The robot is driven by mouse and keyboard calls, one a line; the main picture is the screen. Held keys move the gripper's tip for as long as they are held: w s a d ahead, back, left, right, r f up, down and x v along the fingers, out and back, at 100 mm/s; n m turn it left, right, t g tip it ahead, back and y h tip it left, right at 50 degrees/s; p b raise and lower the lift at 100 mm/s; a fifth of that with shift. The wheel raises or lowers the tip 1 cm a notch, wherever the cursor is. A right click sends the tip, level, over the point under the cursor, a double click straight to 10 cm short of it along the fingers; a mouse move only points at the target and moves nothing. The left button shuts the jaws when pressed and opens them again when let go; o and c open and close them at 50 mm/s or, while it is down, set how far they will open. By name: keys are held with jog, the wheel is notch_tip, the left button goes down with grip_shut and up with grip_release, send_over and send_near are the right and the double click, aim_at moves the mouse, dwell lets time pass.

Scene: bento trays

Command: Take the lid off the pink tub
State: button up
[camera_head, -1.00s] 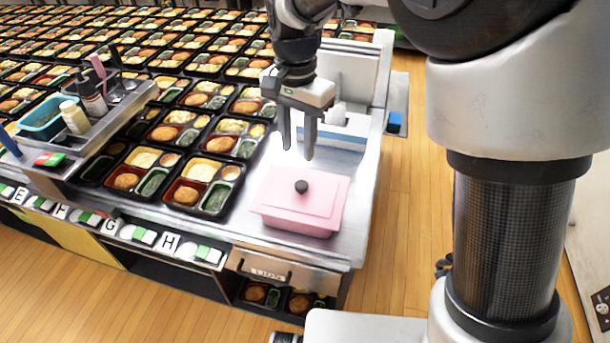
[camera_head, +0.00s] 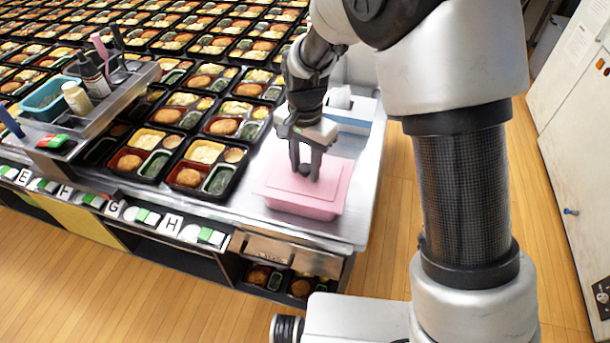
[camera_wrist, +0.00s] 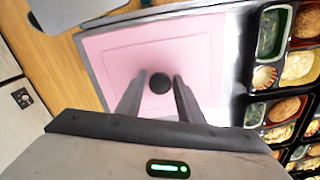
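The pink tub (camera_head: 303,208) stands on the metal counter near its front right corner. Its flat pink lid (camera_head: 333,178) is on it and has a round black knob (camera_wrist: 160,83) in the middle. My gripper (camera_head: 305,172) is right over the lid, pointing down. Its two fingers are apart, one on each side of the knob; the fingertips show in the wrist view (camera_wrist: 160,77). I see a gap between each finger and the knob. In the head view the fingers partly hide the knob.
Bento trays (camera_head: 205,168) with food fill the counter to the left. A white and blue box (camera_head: 350,112) stands behind the tub. A raised metal shelf (camera_head: 110,100) with bottles and a blue bin is at far left. Bare counter lies around the tub.

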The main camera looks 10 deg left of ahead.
jog(key=c, duration=0.8)
